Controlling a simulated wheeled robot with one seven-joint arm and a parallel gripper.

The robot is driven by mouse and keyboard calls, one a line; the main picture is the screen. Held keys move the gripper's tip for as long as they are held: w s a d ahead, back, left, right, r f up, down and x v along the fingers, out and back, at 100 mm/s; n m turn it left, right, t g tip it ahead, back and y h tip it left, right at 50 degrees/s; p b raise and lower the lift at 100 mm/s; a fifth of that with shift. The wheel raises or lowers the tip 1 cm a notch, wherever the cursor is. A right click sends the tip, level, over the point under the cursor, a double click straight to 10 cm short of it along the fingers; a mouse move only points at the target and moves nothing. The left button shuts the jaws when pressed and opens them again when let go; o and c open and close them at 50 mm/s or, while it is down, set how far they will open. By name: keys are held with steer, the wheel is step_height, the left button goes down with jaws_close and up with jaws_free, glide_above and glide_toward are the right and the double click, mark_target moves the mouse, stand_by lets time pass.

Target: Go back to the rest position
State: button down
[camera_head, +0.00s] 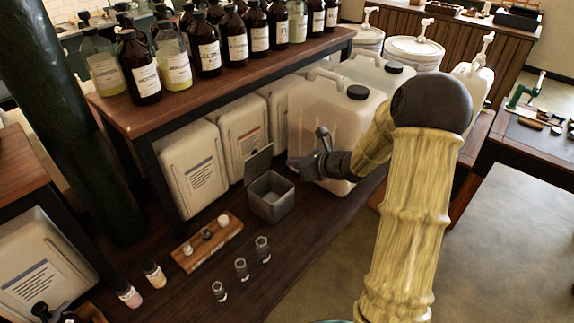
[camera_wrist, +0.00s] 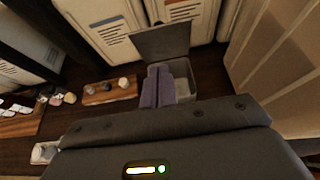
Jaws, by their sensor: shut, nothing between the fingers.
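My arm reaches from the lower right of the head view toward the workbench. My gripper (camera_head: 312,160) is in front of a large translucent canister (camera_head: 335,115), above and to the right of an open grey box (camera_head: 270,197). In the wrist view my gripper's fingers (camera_wrist: 158,88) are together with nothing between them. They overlap the view of the grey box (camera_wrist: 184,88), whose lid stands raised behind it. I cannot tell from these views whether my gripper touches the canister.
A wooden tray with small jars (camera_head: 207,243) and several small glasses (camera_head: 241,267) stand left of the box. A raised shelf (camera_head: 120,113) with many brown bottles is above. White pump buckets (camera_head: 413,52) stand at the back right. Open floor (camera_head: 500,240) is at the right.

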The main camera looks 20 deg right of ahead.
steer(key=shift+s+d+r, duration=0.15)
steer(key=shift+s, duration=0.05)
stand_by(0.4)
steer(key=s+a+n+g+h+p, duration=0.1)
steer(key=s+a+n+g, duration=0.65)
steer(key=s+n, duration=0.5)
steer(key=s+d+r+n+h+p, duration=0.1)
steer(key=s+n+h, duration=0.5)
steer(key=s+n, duration=0.6)
steer(key=shift+s+d+r+n, duration=0.35)
steer(key=shift+d+r+n, duration=0.1)
steer(key=shift+n, duration=1.9)
